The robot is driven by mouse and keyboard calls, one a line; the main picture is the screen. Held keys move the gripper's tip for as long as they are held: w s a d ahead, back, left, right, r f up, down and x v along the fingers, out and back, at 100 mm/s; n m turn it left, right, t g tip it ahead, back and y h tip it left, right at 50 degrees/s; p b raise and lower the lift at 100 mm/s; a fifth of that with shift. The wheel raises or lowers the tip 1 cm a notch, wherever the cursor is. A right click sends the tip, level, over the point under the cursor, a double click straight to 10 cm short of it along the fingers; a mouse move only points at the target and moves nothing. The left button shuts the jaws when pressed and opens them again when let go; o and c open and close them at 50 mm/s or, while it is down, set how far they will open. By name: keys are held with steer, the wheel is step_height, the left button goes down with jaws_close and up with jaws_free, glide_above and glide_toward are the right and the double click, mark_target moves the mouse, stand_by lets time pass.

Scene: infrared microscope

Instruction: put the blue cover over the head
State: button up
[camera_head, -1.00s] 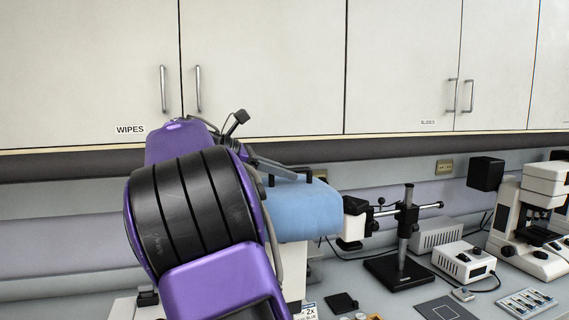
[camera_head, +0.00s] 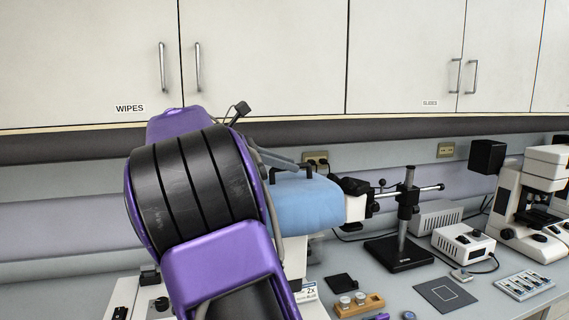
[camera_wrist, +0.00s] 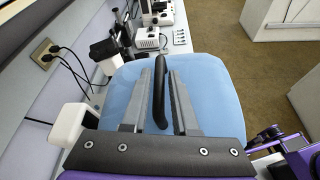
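The blue cover (camera_head: 312,204) is a soft-edged box shape with a black handle (camera_head: 303,169) on top. It sits over the microscope head, with the black eyepiece part (camera_head: 356,187) sticking out at its right. In the wrist view the cover (camera_wrist: 212,90) fills the middle, and its handle (camera_wrist: 158,90) stands between the two grey fingers of my gripper (camera_wrist: 167,68). The fingers look open, with a gap between the handle and the right finger. My purple and black arm hides the cover's left side and much of the microscope.
A black stand (camera_head: 404,245) and a white control box (camera_head: 463,243) are to the right. A white microscope (camera_head: 536,205) stands at the far right. A wooden block (camera_head: 359,304) with small round parts lies in front. Closed cabinets (camera_head: 270,60) hang above.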

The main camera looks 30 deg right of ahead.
steer(key=o, duration=0.3)
